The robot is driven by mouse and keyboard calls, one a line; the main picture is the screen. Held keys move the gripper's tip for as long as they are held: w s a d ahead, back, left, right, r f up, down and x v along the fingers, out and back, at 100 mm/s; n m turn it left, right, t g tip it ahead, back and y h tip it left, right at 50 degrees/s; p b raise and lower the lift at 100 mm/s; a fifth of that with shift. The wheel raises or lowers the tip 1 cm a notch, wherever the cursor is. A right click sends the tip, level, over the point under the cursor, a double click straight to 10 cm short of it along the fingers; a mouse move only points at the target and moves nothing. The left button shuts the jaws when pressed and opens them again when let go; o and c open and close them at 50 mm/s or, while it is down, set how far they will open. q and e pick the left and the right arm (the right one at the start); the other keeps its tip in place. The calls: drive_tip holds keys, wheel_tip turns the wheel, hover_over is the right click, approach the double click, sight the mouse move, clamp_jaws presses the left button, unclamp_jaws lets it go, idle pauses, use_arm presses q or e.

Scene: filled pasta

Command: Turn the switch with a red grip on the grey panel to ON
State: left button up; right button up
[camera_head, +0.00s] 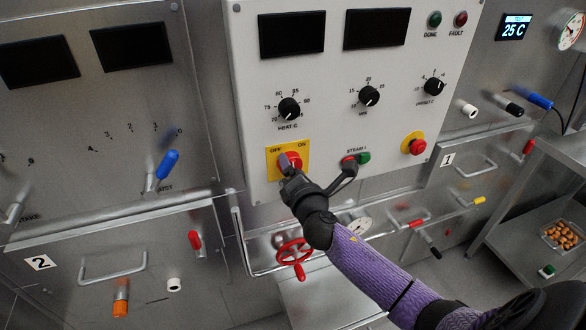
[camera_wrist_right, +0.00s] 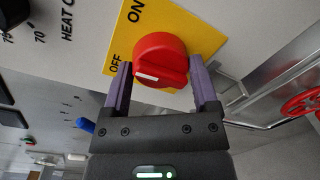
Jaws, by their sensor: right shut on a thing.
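The switch's red grip (camera_head: 295,160) sits on a yellow plate (camera_head: 272,150) marked OFF and ON, low on the light grey panel (camera_head: 335,85). In the right wrist view the red grip (camera_wrist_right: 160,60) stands between my right gripper's two purple fingers (camera_wrist_right: 162,88), which are shut on it. The white mark on the grip is on the side towards OFF, and ON is farther up the plate. In the head view my right gripper (camera_head: 290,168) covers part of the grip. My left gripper is in neither view.
Black knobs (camera_head: 289,108) and dark displays (camera_head: 292,34) are above the switch. A red-and-green button pair (camera_head: 362,158) and a red button on yellow (camera_head: 416,146) are to the right. Below are a red handwheel (camera_head: 292,252) and a metal rail (camera_head: 240,240).

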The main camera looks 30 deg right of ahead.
drive_tip(key=m, duration=0.4)
drive_tip(key=shift+m+y+p, duration=0.3)
drive_tip(key=shift+m+p, duration=0.25)
drive_tip(key=shift+m, duration=1.85)
drive_tip(key=shift+f, duration=0.1)
drive_tip(key=o, duration=1.1)
drive_tip(key=shift+d, duration=0.1)
drive_tip(key=p+v, duration=0.1)
drive_tip(key=v, duration=0.9)
